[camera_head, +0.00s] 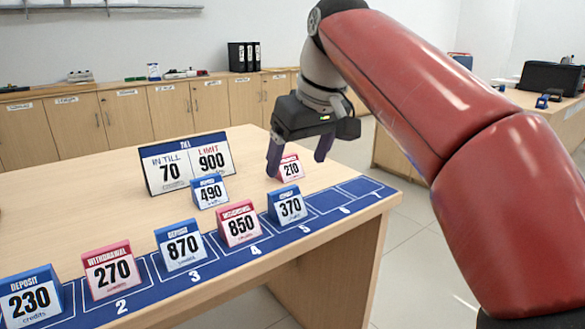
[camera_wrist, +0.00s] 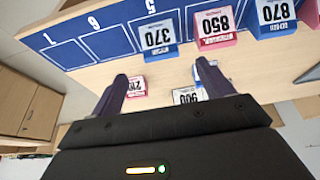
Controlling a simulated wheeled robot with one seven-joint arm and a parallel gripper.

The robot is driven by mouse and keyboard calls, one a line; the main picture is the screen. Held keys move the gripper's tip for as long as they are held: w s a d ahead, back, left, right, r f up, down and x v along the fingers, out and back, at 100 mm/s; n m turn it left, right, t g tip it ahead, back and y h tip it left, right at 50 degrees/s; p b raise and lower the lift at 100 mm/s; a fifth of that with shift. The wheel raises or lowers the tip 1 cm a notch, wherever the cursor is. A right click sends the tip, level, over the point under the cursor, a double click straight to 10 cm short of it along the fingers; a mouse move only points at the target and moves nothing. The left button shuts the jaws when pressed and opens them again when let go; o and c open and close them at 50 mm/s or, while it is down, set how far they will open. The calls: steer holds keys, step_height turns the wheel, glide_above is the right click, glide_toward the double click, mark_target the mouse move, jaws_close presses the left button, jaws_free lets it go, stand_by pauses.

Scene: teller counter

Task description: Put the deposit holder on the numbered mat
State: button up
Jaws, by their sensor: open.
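The blue deposit holder reading 490 (camera_head: 209,191) stands on the bare counter in front of the till sign. In the wrist view it seems mostly hidden behind the right finger. The blue numbered mat (camera_head: 340,199) runs along the counter's front edge. It bears blue deposit holders 230 (camera_head: 31,299), 870 (camera_head: 180,245) and 370 (camera_head: 288,206), and red withdrawal holders 270 (camera_head: 112,270) and 850 (camera_head: 239,224). Spaces 6 and 7 are bare. My gripper (camera_head: 298,156) is open and empty, at the red holder 210 (camera_head: 289,168), which shows between the fingers.
The till sign (camera_head: 187,162) stands behind holder 490 and reads in till 70, limit 900. Cabinets (camera_head: 150,105) line the back wall. Another desk (camera_head: 410,150) stands at the right.

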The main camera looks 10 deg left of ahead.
steer(key=s+d+f+m+t+h, duration=0.1)
steer(key=s+d+f+m, duration=0.15)
steer(key=d, duration=0.55)
steer(key=s+d+f+m+t+h, duration=0.1)
steer(key=s+d+f+m, duration=0.1)
steer(key=s+d+f, duration=0.35)
steer(key=s+d+f+m, duration=0.2)
steer(key=s+d+f, duration=0.3)
steer(key=f, duration=0.3)
steer(key=s+d+f+m+h, duration=0.1)
steer(key=s+d+f+m, duration=0.2)
steer(key=s+d+f, duration=0.2)
steer(key=d+f, duration=0.3)
steer(key=shift+t+h, duration=0.3)
